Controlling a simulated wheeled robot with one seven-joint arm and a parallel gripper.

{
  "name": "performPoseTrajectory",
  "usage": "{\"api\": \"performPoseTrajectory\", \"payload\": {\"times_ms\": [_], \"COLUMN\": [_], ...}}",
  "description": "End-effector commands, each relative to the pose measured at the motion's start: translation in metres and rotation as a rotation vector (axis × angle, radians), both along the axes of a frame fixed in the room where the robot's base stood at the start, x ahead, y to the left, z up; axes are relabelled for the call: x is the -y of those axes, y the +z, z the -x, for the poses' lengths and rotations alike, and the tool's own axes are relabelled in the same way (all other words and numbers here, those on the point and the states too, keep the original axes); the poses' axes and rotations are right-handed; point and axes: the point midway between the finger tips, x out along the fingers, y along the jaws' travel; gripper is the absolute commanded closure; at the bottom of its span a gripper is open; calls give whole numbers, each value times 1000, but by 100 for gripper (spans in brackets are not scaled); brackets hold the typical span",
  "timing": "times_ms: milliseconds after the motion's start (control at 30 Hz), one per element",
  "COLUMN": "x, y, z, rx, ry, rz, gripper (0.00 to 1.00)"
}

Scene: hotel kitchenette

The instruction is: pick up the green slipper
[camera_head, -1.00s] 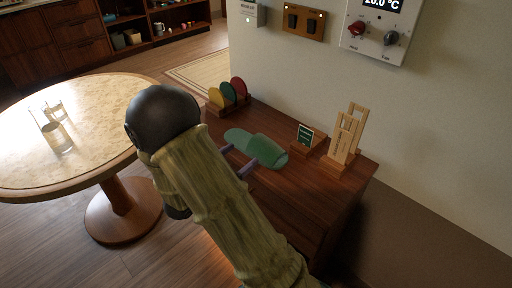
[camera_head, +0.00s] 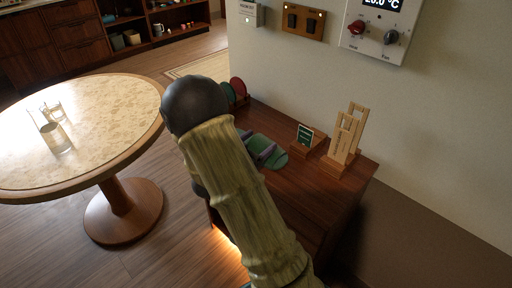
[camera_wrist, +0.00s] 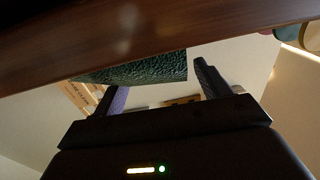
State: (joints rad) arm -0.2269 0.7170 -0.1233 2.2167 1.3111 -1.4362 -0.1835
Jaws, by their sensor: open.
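The green slipper (camera_head: 277,161) lies on the dark wooden cabinet top (camera_head: 312,172). Much of it is hidden behind my arm in the head view. My gripper (camera_head: 256,144) is open at the slipper, its two purple-grey fingers spread over or beside it. In the wrist view, the slipper's textured green surface (camera_wrist: 140,70) shows between the two fingers of my gripper (camera_wrist: 160,84), close to their tips. I cannot tell whether the fingers touch it.
A small green sign on a wooden stand (camera_head: 306,136) and a light wooden rack (camera_head: 345,138) stand right of the slipper. Coloured discs (camera_head: 237,90) stand at the cabinet's back left. A round table (camera_head: 100,150) with glasses is at left. The wall is behind.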

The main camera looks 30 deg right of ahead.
Motion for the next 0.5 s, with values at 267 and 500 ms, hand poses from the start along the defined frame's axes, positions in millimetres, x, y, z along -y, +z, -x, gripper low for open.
{"api": "performPoseTrajectory", "payload": {"times_ms": [267, 500], "x": [17, 17], "y": [1, 1], "z": [-8, -7], "rx": [0, 1], "ry": [0, 0], "rz": [1, 1], "gripper": [25, 25]}}
